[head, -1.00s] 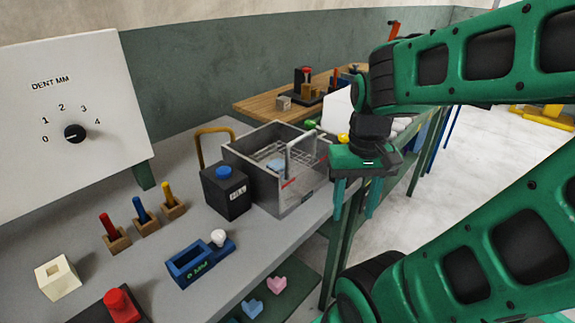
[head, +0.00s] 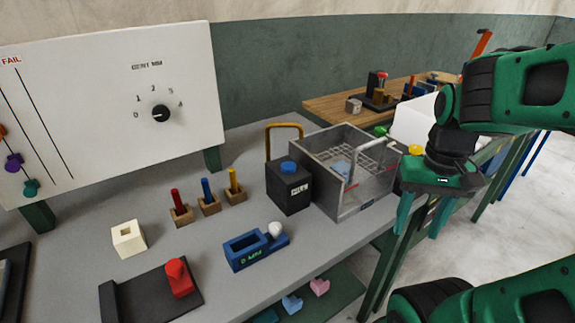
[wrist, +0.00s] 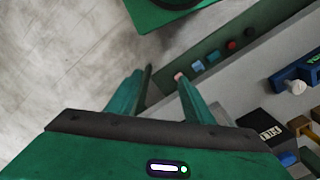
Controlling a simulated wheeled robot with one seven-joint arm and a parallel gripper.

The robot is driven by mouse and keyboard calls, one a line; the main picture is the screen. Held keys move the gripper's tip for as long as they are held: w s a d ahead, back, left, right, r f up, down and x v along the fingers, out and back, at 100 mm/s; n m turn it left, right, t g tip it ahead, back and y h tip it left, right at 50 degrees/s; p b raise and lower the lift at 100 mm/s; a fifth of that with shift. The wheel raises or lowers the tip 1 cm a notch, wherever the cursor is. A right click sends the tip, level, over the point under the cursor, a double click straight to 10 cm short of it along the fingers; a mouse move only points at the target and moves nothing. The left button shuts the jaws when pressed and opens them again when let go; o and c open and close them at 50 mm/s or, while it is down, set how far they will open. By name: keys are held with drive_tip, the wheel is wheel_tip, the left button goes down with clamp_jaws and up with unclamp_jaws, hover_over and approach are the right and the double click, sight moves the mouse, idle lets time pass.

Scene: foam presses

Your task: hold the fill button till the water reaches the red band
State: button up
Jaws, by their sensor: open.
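The fill button is a blue round cap (head: 289,167) on top of a black box (head: 290,192) with white lettering, on the grey bench. Right beside the box stands a grey open-topped tank (head: 335,199) with a wire rack and something pale blue inside. A short red mark (head: 351,184) shows on its wall; I cannot make out a water level. My gripper (head: 419,222) is open and empty, pointing down to the right of the tank, apart from the button. In the wrist view its two fingers (wrist: 158,82) are spread, and the black box (wrist: 262,130) is at lower right.
A blue fixture with a white knob (head: 250,249), three coloured pegs in wooden blocks (head: 209,204), a cream block (head: 128,239) and a red-handled black press (head: 178,278) stand on the bench. A dial board (head: 120,100) rises behind. Small foam pieces (head: 320,287) lie on a lower shelf.

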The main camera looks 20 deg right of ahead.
drive_tip(key=c, duration=0.3)
drive_tip(key=shift+r, duration=0.9)
clamp_jaws()
drive_tip(key=w+a+r+m, duration=0.4)
drive_tip(key=w+a+r, duration=0.4)
drive_tip(key=w, duration=0.5)
drive_tip(key=w+a+r+m, duration=0.5)
drive_tip(key=w+a+r, duration=0.4)
drive_tip(key=w, duration=0.3)
drive_tip(key=shift+w+a+t, duration=0.3)
drive_tip(key=shift+w+a, duration=0.1)
drive_tip(key=shift+a, duration=0.45)
drive_tip(key=shift+r, duration=0.1)
